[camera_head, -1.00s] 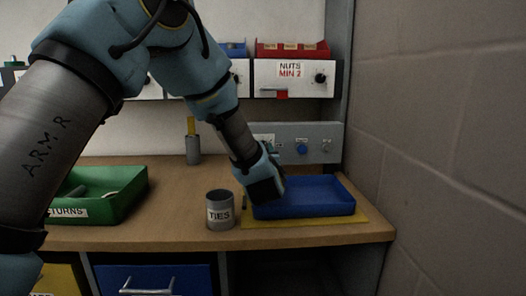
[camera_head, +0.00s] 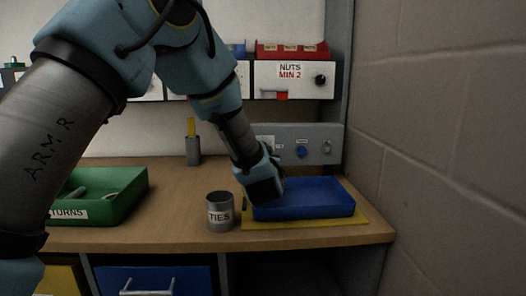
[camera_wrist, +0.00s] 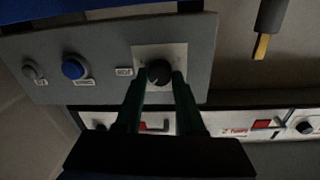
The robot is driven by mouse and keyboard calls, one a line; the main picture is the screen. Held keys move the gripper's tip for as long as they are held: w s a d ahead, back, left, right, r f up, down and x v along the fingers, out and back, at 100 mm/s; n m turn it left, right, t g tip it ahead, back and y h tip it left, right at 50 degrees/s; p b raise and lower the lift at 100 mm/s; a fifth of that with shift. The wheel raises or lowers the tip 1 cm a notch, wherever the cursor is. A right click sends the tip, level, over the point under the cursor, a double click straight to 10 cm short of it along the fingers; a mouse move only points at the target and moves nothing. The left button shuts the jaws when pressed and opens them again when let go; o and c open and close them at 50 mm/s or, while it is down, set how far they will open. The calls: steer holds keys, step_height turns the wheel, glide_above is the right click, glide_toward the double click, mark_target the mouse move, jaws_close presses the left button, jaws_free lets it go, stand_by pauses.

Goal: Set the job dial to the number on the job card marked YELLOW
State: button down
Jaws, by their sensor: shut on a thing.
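The job dial (camera_wrist: 159,72) is a black round knob on a white square plate (camera_wrist: 178,53), set in a grey panel (camera_wrist: 107,40) in the wrist view. My gripper (camera_wrist: 160,80) has its two fingers on either side of the knob, shut on it. The dial's numbers and pointer are too dark and small to read. In the head view my gripper (camera_head: 262,190) is in front of the panel (camera_head: 285,131) and hides the dial; part of the white plate (camera_head: 265,140) shows. I see no job card marked YELLOW.
The panel also has a blue button (camera_head: 302,150) and a grey knob (camera_head: 326,147). Below my gripper is a blue tray (camera_head: 320,210) on a yellow mat (camera_head: 345,219). A TIES cup (camera_head: 220,222) stands left of it, with a green bin (camera_head: 120,192) farther left. A wall bounds the right.

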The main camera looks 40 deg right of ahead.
steer(key=c, duration=0.5)
jaws_free()
step_height(320, 180, up, 10)
steer(key=shift+f, duration=0.1)
